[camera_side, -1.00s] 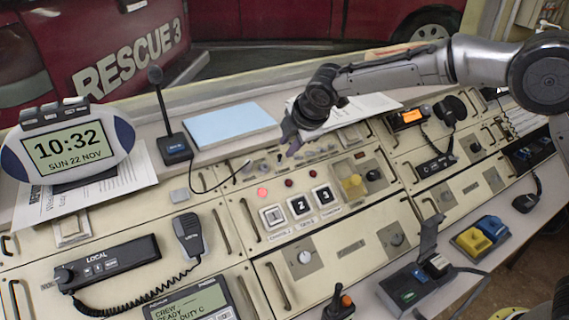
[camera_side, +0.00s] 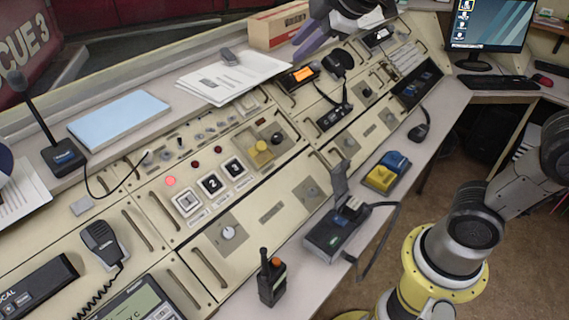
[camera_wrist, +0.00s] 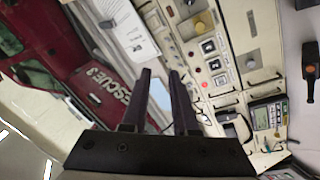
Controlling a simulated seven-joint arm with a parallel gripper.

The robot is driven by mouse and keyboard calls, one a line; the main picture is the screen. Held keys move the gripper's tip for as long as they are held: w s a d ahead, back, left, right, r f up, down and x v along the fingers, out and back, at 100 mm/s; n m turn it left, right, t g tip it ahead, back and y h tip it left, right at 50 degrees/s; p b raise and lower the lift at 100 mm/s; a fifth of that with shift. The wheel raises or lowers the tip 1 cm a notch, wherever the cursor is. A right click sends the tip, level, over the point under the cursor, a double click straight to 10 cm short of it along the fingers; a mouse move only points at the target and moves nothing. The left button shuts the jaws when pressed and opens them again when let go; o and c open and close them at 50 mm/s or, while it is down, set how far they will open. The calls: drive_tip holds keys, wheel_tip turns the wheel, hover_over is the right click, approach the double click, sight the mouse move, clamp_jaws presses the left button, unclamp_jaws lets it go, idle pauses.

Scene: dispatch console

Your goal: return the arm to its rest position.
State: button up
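My gripper (camera_side: 308,48) is at the top of the side view, raised over the back of the console near the cardboard box. Only its dark purple fingers and part of the wrist show there. In the wrist view my gripper (camera_wrist: 160,73) has its two fingers apart, with nothing between them; the background shows through the gap. The dispatch console (camera_side: 270,212) lies below, its panel also in the wrist view. My arm's lower links and yellow-ringed base are at the lower right of the side view; the links between are out of frame.
The cardboard box (camera_side: 278,27), white papers (camera_side: 232,78) and blue folder (camera_side: 118,116) lie along the back shelf. A desk microphone (camera_side: 62,155) stands at left. A handheld radio (camera_side: 271,280) stands on the front edge. A monitor (camera_side: 487,25) is at far right.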

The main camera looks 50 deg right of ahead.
drive_tip(key=s+f+m+g, duration=0.1)
drive_tip(key=s+f+m, duration=0.2)
drive_tip(key=s, duration=0.4)
drive_tip(key=s+d+f+m+g, duration=0.1)
drive_tip(key=s+f+m, duration=0.3)
drive_tip(key=s, duration=0.3)
drive_tip(key=s+f+m+g, duration=0.1)
drive_tip(key=s+f+m, duration=0.2)
drive_tip(key=s+f, duration=0.2)
drive_tip(key=shift+s+d+m+y, duration=0.2)
drive_tip(key=shift+s+m+y, duration=0.2)
drive_tip(key=shift+s, duration=0.8)
